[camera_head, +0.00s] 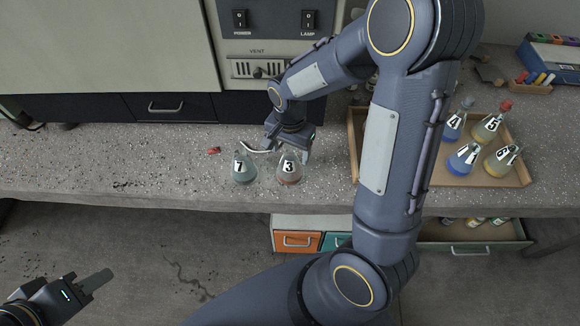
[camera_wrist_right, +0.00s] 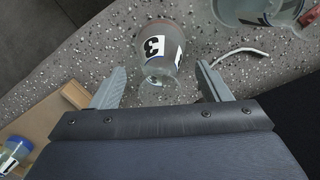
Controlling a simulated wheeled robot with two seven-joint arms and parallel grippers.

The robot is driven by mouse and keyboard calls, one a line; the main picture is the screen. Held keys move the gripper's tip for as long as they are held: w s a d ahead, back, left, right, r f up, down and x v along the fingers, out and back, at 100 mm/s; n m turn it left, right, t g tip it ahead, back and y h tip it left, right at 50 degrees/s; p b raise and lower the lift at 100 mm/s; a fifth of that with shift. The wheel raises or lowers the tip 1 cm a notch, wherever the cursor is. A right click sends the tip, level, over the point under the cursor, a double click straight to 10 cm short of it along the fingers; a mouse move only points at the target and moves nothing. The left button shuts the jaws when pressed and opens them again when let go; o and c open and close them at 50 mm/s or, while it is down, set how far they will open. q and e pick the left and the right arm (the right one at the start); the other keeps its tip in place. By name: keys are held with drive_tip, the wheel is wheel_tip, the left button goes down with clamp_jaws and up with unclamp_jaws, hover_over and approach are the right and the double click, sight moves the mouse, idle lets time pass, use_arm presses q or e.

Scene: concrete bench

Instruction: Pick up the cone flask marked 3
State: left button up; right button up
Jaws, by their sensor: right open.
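The cone flask marked 3 (camera_head: 289,168) stands upright on the bench, with reddish-brown content low in it. In the right wrist view the same flask (camera_wrist_right: 160,50) shows its label between and just beyond the fingertips. My right gripper (camera_head: 287,144) is open at the flask, with its fingers (camera_wrist_right: 158,86) on either side of the neck and gaps showing. A flask marked 7 (camera_head: 243,168) stands just left of it, and partly shows in the wrist view (camera_wrist_right: 252,12). My left gripper (camera_head: 88,284) is low at the left, away from the bench; its jaw gap is unclear.
A wooden tray (camera_head: 522,178) at the right holds several labelled flasks. A white curved item (camera_head: 258,149) and a red item (camera_head: 214,150) lie near flask 7. An orange drawer (camera_head: 297,241) is below the bench edge. The bench's left side is largely clear.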

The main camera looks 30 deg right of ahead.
drive_tip(key=shift+f, duration=0.95)
drive_tip(key=shift+c, duration=0.3)
clamp_jaws()
drive_tip(key=shift+r, duration=0.1)
